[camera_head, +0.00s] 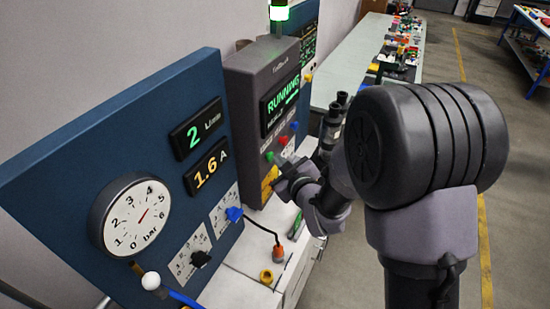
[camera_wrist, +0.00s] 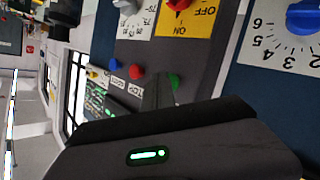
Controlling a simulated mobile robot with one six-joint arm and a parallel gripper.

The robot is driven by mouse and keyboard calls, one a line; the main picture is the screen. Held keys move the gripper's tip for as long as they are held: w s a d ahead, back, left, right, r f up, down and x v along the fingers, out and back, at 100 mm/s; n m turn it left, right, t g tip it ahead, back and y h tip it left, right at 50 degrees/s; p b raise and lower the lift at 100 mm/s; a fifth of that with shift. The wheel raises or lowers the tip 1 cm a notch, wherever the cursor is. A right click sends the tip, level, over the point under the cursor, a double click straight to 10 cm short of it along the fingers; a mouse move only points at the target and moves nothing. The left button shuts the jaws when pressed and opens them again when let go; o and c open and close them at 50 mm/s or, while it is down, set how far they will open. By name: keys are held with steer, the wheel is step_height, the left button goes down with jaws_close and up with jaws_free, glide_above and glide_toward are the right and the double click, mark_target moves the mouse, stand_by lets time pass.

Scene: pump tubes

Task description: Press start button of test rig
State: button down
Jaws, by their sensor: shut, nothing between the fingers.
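The test rig (camera_head: 245,90) is a dark grey cabinet with a screen (camera_head: 281,104) that reads RUNNING in green. Below the screen are a green button (camera_head: 269,156), a red button (camera_head: 283,141) and a blue button (camera_head: 295,127). In the wrist view the green button (camera_wrist: 175,80) is partly covered by the tip of my gripper (camera_wrist: 159,84); I cannot tell whether they touch. The red button (camera_wrist: 137,72) and blue button (camera_wrist: 115,65) are clear of it. My gripper (camera_head: 282,182) is shut and empty, close to the rig's front.
A lit green beacon (camera_head: 278,12) tops the rig. Left of it stands a blue panel (camera_head: 60,170) with a gauge (camera_head: 134,215) and displays reading 2 and 1.6 A. A yellow ON/OFF plate (camera_wrist: 188,22) with a red knob (camera_wrist: 178,4) adjoins the buttons. Floor is open at right.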

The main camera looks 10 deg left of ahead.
steer(key=shift+a+r+b, duration=0.1)
steer(key=shift+a+b, duration=0.15)
steer(key=shift+b, duration=0.25)
steer(key=shift+w+r, duration=0.1)
steer(key=shift+b, duration=0.45)
steer(key=d, duration=0.1)
steer(key=s+d+b, duration=0.1)
steer(key=d, duration=0.1)
steer(key=s+d, duration=0.1)
steer(key=d, duration=0.1)
steer(key=shift+d+f+b, duration=0.2)
steer(key=shift+d+b, duration=0.05)
steer(key=shift+b, duration=0.05)
stand_by(0.3)
